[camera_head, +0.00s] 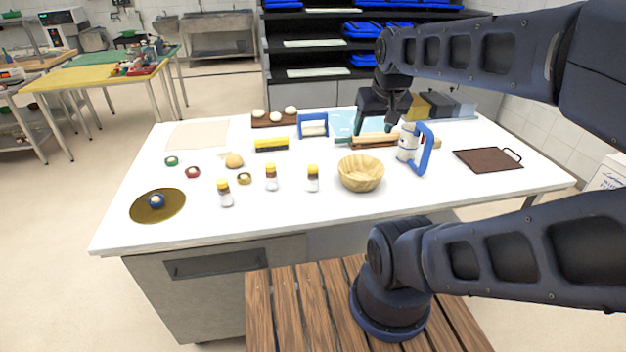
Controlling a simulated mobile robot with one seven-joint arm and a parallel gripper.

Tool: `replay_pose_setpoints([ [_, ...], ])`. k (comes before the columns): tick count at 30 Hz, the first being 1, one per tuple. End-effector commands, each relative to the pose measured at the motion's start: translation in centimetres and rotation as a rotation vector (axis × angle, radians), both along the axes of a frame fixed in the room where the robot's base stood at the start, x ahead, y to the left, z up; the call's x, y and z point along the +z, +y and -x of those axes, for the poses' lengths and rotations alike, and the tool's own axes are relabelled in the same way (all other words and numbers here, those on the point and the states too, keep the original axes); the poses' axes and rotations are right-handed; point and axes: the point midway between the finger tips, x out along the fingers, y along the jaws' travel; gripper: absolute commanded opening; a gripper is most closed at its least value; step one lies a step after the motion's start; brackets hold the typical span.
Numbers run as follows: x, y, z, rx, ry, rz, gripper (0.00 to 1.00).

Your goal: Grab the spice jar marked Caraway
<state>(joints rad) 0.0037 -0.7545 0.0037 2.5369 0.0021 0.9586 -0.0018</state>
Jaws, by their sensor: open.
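Three spice jars with yellow caps stand upright on the white table: a left jar (225,193), a middle jar (271,178) and a right jar (313,179). My gripper (373,130) is open and points down near the back right of the table, by the rolling pin (368,141). It is behind and to the right of all three jars and apart from them.
A wooden bowl (361,174) stands right of the right jar. A white and blue jug-like item (408,144) is behind the bowl. A brown board (487,160) lies far right. The table front is clear.

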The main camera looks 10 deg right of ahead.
Motion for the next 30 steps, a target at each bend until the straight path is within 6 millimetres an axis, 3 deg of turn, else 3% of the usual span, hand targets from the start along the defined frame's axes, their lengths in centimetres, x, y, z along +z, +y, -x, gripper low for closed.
replay_pose_setpoints([
  [5, -0.2, 0.3, -1.0, -0.046, 0.019, -0.024, 0.64],
  [14, -2.1, 1.9, -6.3, -0.329, 0.115, -0.137, 0.64],
  [23, -5.3, 4.3, -11.7, -0.650, 0.209, -0.221, 0.64],
  [30, -9.0, 6.5, -15.6, -0.915, 0.275, -0.258, 0.64],
])
